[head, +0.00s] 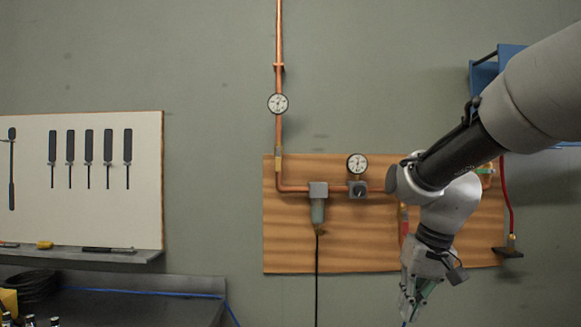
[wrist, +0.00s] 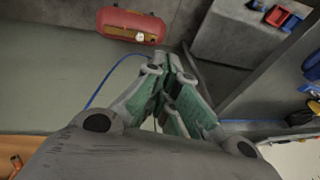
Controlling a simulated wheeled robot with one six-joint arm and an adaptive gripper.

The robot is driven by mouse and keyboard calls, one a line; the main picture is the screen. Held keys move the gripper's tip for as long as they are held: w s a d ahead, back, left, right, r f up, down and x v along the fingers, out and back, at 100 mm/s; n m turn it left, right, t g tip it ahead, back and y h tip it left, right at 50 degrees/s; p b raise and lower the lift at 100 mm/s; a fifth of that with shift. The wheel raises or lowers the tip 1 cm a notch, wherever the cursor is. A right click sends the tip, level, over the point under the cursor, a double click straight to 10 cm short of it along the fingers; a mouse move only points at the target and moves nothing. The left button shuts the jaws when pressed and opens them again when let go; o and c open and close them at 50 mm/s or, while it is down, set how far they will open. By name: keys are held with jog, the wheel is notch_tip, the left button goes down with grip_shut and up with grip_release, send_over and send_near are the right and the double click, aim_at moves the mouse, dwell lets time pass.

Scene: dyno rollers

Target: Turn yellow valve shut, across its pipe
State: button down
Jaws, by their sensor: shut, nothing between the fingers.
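A copper pipe (head: 294,188) runs along a wooden board (head: 290,250) on the wall. A small yellowish part (head: 487,169) shows near the board's right end, partly behind my arm; I cannot tell if it is the yellow valve or how its handle lies. A red fitting (head: 404,212) also shows on the board beside my arm. My gripper (head: 410,311) hangs pointing down in front of the board's lower edge, apart from the pipe. In the wrist view my gripper (wrist: 173,62) is shut and empty. No valve shows clearly in the wrist view.
Two gauges (head: 278,103) (head: 357,163) and a filter (head: 318,205) sit on the piping. A blue cabinet (head: 488,72) and a red hose (head: 509,200) are at the right. A red tank (wrist: 130,25) lies below. A dark bench (head: 150,310) stands at the left.

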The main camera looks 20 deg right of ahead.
aim_at(278, 159)
jog(key=w+a+r+m+t+y, duration=0.1)
jog(key=w+r+m+t+y, duration=0.3)
jog(key=w, duration=1)
jog(key=w+r+m+t+y, duration=0.25)
jog(key=w+r, duration=0.45)
jog(key=w, duration=0.6)
jog(key=w+r+m+t, duration=0.1)
jog(key=w+r+t, duration=0.2)
jog(key=r, duration=0.5)
jog(key=w+a+r+m+t+y, duration=0.1)
jog(key=w+r+t, duration=0.2)
jog(key=w+r, duration=0.3)
notch_tip(278, 159, up, 2)
jog(key=shift+a+r, duration=0.1)
jog(key=shift+a, duration=0.15)
jog(key=shift+w, duration=0.1)
jog(key=s+a+x, duration=0.1)
jog(key=a+x, duration=0.1)
jog(key=x, duration=1)
jog(key=shift+a, duration=0.5)
